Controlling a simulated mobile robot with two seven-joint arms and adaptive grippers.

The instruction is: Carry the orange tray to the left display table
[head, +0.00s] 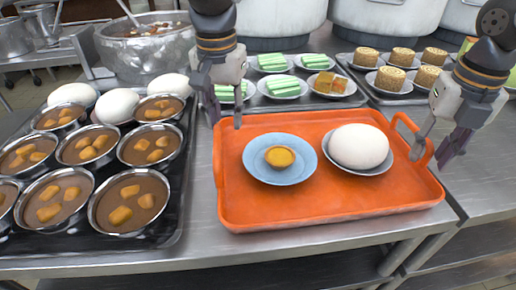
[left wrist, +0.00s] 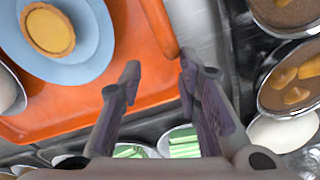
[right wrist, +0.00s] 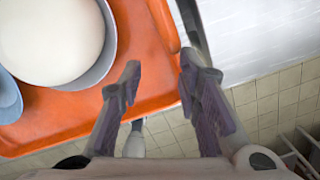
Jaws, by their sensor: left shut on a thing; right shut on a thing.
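The orange tray (head: 325,205) is level over the steel counter; I cannot tell whether it touches the counter. It bears a blue plate (head: 258,170) with a small tart (head: 280,157) and a bowl with a white, egg-shaped bun (head: 358,146). My left gripper (head: 225,122) is at the tray's left handle, its fingers on either side of the rim in the left wrist view (left wrist: 160,75). My right gripper (head: 432,155) is at the right handle, likewise in the right wrist view (right wrist: 160,75). Both are shut on the tray. I cannot tell which table is the left display table.
A dark tray (head: 178,225) with several brown dessert bowls and white buns is close on the left. Behind are a steel pot (head: 150,50), plates of green and orange cakes (head: 283,86), round cakes (head: 392,78) and large stockpots (head: 385,20). The counter's front edge (head: 200,252) is near.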

